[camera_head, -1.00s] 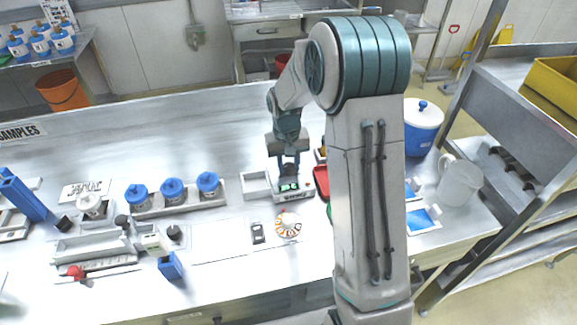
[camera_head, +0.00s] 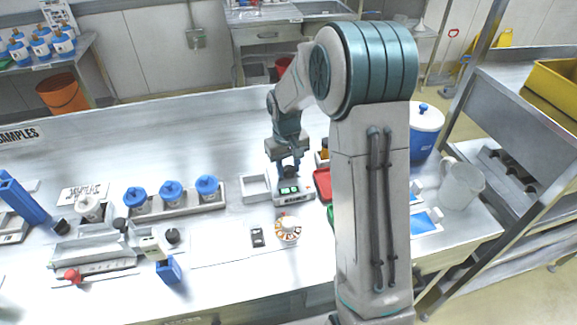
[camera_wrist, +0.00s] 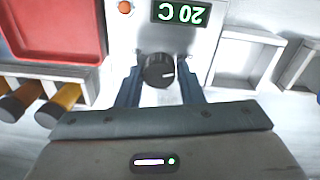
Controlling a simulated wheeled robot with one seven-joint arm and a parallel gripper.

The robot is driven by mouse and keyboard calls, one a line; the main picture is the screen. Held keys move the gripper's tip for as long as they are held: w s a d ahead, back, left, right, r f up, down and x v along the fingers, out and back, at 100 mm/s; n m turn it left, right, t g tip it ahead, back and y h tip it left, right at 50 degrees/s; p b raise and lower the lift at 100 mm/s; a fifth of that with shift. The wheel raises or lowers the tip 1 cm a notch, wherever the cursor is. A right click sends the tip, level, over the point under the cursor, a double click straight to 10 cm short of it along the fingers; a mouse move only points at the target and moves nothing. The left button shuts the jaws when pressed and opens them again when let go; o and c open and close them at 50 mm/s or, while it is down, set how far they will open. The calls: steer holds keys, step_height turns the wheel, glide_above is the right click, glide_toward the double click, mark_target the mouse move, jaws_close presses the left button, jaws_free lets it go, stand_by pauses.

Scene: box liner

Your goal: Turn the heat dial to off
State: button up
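The heat dial (camera_wrist: 158,70) is a round black knob with a white mark pointing right in the wrist view. It sits on a pale device (camera_head: 295,197) beside a green display (camera_wrist: 181,13), which reads 20 C upside down. In the wrist view my gripper (camera_wrist: 160,88) is open, with one blue finger on each side of the dial. Gaps show between the fingers and the knob, so I see no clear contact. In the head view my gripper (camera_head: 287,167) points down behind the display, and the dial is mostly hidden there by its fingers.
A red tray (camera_head: 323,184) lies right of the device and a small white open box (camera_head: 256,188) left of it. Amber-bodied, dark-capped items (camera_wrist: 62,100) stand close to my gripper. Blue-lidded jars (camera_head: 171,193) stand further left. The bench front is partly clear.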

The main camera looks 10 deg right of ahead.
mark_target(286, 169)
steer(key=shift+o, duration=1.2)
step_height(286, 169, up, 14)
steer(key=b, duration=0.1)
steer(key=shift+a, duration=0.35)
steer(key=shift+s, duration=0.1)
